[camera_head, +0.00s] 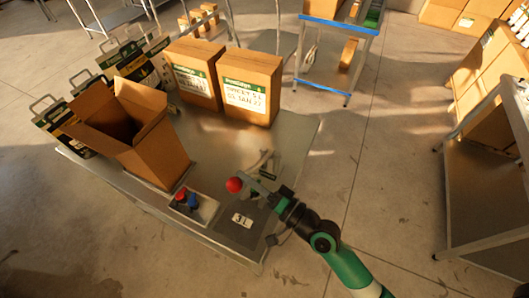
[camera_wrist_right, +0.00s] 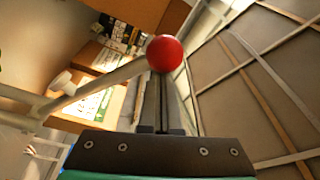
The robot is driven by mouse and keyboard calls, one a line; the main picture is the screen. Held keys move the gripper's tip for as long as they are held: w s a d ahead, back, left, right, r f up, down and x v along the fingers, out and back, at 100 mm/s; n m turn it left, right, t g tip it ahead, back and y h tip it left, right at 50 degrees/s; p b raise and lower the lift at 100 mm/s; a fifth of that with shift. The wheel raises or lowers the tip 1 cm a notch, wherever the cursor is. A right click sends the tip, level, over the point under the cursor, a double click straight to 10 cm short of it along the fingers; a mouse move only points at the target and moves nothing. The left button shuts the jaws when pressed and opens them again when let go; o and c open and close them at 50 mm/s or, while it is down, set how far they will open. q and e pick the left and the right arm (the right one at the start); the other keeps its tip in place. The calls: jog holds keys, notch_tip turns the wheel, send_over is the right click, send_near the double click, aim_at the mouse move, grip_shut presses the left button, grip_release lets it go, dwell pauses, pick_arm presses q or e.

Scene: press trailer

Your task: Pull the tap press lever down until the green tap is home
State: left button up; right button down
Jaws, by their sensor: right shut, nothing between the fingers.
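The tap press lever's red ball knob (camera_head: 234,185) is over the metal bench, at the tip of my right gripper (camera_head: 246,178). In the right wrist view the red knob (camera_wrist_right: 166,53) is just beyond the right gripper's closed fingertips (camera_wrist_right: 158,78), overlapping their ends. I cannot tell whether they touch it. The pale lever rod (camera_wrist_right: 112,80) runs from the knob down to the left, beside the fingers. My right gripper is shut with nothing between its fingers. The pale press (camera_head: 264,165) is partly hidden behind the gripper. I cannot make out the green tap. My left gripper is not in view.
On the bench (camera_head: 212,135) stand an open carton (camera_head: 160,150) and two closed cartons (camera_head: 195,75) (camera_head: 250,85). A dark mat (camera_head: 255,237) with a small white card (camera_head: 242,220) and a red and blue item (camera_head: 186,199) lie near its front.

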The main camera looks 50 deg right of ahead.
jog(key=s+a+f+n+y+b, duration=0.1)
jog(key=a+f+n+b, duration=0.4)
jog(key=f+b, duration=0.6)
jog(key=shift+s+n+t+b, duration=0.25)
jog(key=shift+n+t+b, duration=0.05)
jog(key=shift+n+t, duration=0.1)
jog(key=shift+a+r, duration=0.1)
jog(key=s+d+r+b, duration=0.1)
jog(key=s+d, duration=0.3)
jog(key=s, duration=0.4)
jog(key=shift+s+b, duration=0.3)
jog(key=shift+b, duration=0.6)
jog(key=shift+w+r, duration=0.1)
jog(key=shift+r, duration=0.05)
